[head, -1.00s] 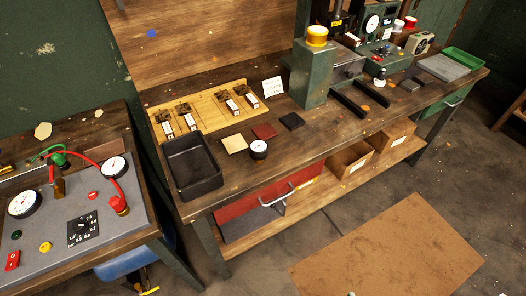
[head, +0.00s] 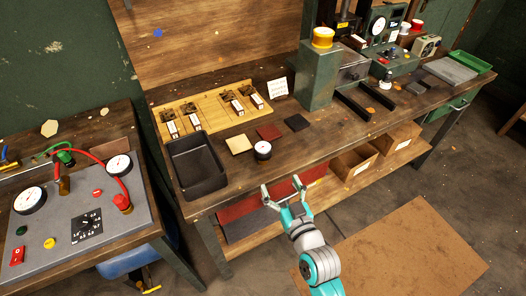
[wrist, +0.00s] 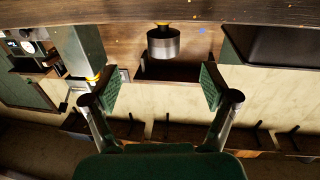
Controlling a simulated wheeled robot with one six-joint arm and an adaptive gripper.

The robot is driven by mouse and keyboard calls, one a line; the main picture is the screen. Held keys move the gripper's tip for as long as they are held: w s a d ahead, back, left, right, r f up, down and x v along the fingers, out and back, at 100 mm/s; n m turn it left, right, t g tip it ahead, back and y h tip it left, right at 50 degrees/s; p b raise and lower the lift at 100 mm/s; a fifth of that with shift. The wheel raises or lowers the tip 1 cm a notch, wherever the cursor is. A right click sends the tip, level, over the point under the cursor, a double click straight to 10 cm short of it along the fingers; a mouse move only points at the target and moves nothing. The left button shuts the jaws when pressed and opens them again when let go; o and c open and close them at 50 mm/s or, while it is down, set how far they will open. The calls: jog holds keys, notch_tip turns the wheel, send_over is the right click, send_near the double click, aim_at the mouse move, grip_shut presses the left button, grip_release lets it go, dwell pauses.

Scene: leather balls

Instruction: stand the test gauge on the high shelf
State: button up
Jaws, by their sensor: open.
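The test gauge (head: 263,150), a small round dark-sided gauge with a white face, stands near the front edge of the workbench. My gripper (head: 284,187) is in front of that edge, apart from the gauge, with its fingers spread and empty. In the wrist view, which looks upside down, the gauge is a metal cylinder (wrist: 163,43) ahead of my open gripper (wrist: 158,88), roughly in line with the gap between the fingers. I cannot make out a high shelf in these frames.
A black tray (head: 224,177) stands left of the gauge. Tan, red and black squares lie behind it. A board with clamps (head: 196,130) and a green machine (head: 318,88) are farther back. A panel with other gauges (head: 140,205) is at left.

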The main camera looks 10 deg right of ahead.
aim_at(266, 156)
jog(key=w, duration=0.2)
jog(key=w+a, duration=0.1)
jog(key=w, duration=0.1)
jog(key=w+r, duration=0.1)
jog(key=w, duration=0.1)
jog(key=shift+w+a, duration=0.2)
jog(key=shift+w, duration=0.2)
jog(key=shift+w+a+r, duration=0.1)
jog(key=shift+w+a, duration=0.1)
jog(key=shift+w, duration=0.65)
jog(key=shift+w+a+r, duration=0.1)
jog(key=shift+w+a, duration=0.1)
jog(key=shift+w, duration=0.7)
jog(key=shift+w+a+r, duration=0.1)
jog(key=shift+w+a, duration=0.1)
jog(key=shift+w, duration=0.65)
jog(key=shift+r, duration=0.1)
jog(key=c, duration=1.4)
